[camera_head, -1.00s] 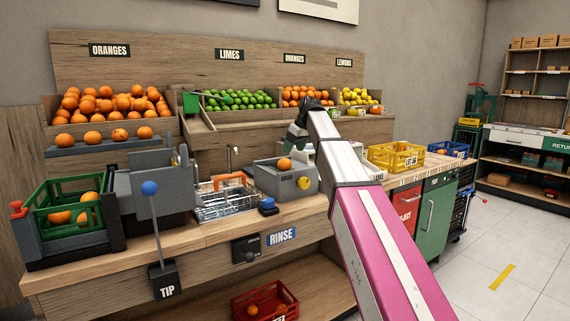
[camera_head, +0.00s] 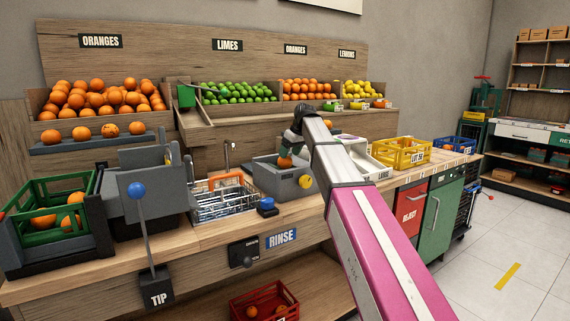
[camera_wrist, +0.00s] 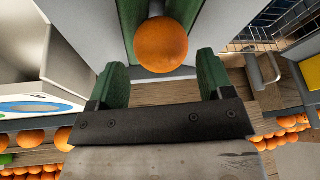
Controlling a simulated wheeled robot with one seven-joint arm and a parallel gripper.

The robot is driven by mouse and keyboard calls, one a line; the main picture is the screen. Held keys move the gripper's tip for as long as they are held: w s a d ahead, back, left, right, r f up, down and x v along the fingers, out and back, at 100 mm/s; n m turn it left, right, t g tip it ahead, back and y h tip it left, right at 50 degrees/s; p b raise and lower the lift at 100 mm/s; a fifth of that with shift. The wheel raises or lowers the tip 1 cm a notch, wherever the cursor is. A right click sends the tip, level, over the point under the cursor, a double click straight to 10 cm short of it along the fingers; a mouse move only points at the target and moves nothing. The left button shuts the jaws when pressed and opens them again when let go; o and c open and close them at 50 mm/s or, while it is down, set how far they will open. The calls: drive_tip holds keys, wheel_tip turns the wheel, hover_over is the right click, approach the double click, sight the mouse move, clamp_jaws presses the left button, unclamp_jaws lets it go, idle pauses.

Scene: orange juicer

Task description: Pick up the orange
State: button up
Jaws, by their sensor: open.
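An orange (camera_head: 285,162) sits in the top of a grey box-shaped machine (camera_head: 268,181) with a yellow knob, right of the sink. In the wrist view the orange (camera_wrist: 161,44) lies between green strips in a channel, just beyond the fingertips and roughly centred between them. My gripper (camera_wrist: 160,75) is open and empty, with its two green fingers apart. In the head view my gripper (camera_head: 292,138) is a small dark shape above the orange, partly hidden by my arm. I cannot tell whether the fingers touch the orange.
A wire basket (camera_head: 222,200) stands in the sink to the left, with a blue button (camera_head: 267,206) in front of the machine. A white scale-like device (camera_head: 362,160) and a yellow crate (camera_head: 402,153) stand to the right. Fruit bins (camera_head: 105,100) line the back.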

drive_tip(key=shift+a+x, duration=0.2)
drive_tip(key=shift+x, duration=2.15)
drive_tip(key=shift+w+r, duration=0.1)
drive_tip(key=c, duration=0.7)
drive_tip(key=shift+r, duration=0.15)
wheel_tip(320, 180, up, 4)
drive_tip(key=shift+r, duration=0.15)
drive_tip(key=s+a+r, duration=0.6)
drive_tip(key=a, duration=0.3)
drive_tip(key=w+d+r, duration=0.2)
drive_tip(key=w+d, duration=0.8)
drive_tip(key=w, duration=0.1)
drive_tip(key=w+d+r, duration=0.2)
drive_tip(key=w+d, duration=0.9)
drive_tip(key=shift+w, duration=0.35)
